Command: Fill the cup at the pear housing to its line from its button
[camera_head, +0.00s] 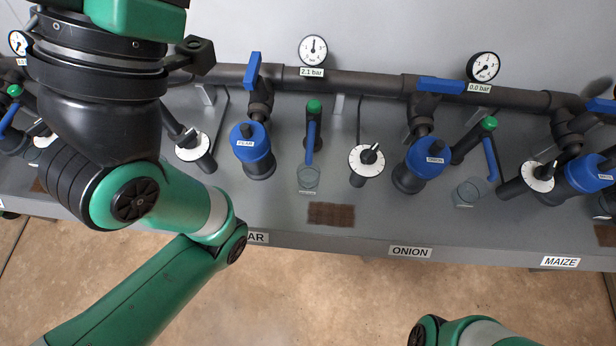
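The pear housing (255,158) is a blue-topped cylinder labelled PEAR, with a dark knob on top, on the grey bench (300,236). To its right stands a dark post with a green cap (313,106) and a hanging blue piece (310,146). A clear cup (308,180) stands below the blue piece. Its line and any water in it are too small to tell. My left arm covers the left of the view and part of the PEAR sign. Neither gripper shows; only a part of my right arm is at the bottom right.
The pear's blue pipe lever (253,70) stands upright. A gauge (313,49) reads 2.1 bar; another (483,67) reads 0.0 bar. White dials (193,146) (367,160) flank the pear station. A brown patch (331,214) lies in front. The onion housing (426,160) stands right.

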